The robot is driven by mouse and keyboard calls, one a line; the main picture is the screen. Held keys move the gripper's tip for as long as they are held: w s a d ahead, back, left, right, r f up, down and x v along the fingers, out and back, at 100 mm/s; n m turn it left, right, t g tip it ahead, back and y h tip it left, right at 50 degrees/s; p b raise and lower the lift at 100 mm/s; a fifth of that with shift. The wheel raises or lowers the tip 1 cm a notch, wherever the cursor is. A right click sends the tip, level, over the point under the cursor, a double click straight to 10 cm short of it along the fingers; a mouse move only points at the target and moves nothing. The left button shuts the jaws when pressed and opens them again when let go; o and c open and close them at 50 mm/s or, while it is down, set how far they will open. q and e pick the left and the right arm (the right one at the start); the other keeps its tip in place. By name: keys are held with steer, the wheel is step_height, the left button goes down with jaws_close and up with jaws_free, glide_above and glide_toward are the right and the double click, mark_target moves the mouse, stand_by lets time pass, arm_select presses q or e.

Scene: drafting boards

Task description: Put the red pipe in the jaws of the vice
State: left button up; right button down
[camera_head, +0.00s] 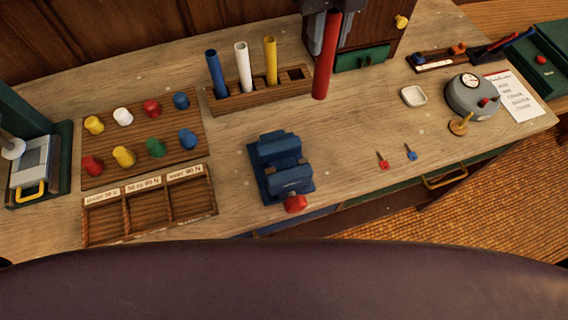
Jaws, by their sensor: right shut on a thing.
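The red pipe (325,62) hangs upright above the bench, to the right of the pipe rack. My right gripper (332,14) is at the top edge of the view, shut on the upper part of the pipe; its fingertips are partly cut off by the frame. The blue vice (284,165) with a red handle knob (295,203) stands near the bench's front edge. The pipe's lower end is behind and to the right of the vice, apart from it. Nothing shows between the vice jaws. My left gripper is not in view.
The wooden rack (238,107) holds blue, white and yellow pipes, with one slot empty. A board of coloured pegs (140,170) and a divided tray (150,222) lie left. Two small keys (383,160), a white dish (414,96) and a gauge (471,92) lie right.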

steer(key=s+a+r+n+b, duration=0.1)
steer(key=s+a+r+n, duration=0.25)
steer(key=n, duration=1.05)
steer(key=s+a+r+n, duration=0.2)
steer(key=s+a+n, duration=0.15)
steer(key=n, duration=0.95)
step_height(320, 180, down, 19)
steer(key=b, duration=0.1)
steer(key=shift+s+d, duration=0.25)
steer(key=shift+d, duration=0.2)
steer(key=shift+f, duration=0.15)
steer(key=shift+f, duration=0.15)
steer(key=c, duration=1.2)
jaws_free()
steer(key=shift+o, duration=0.2)
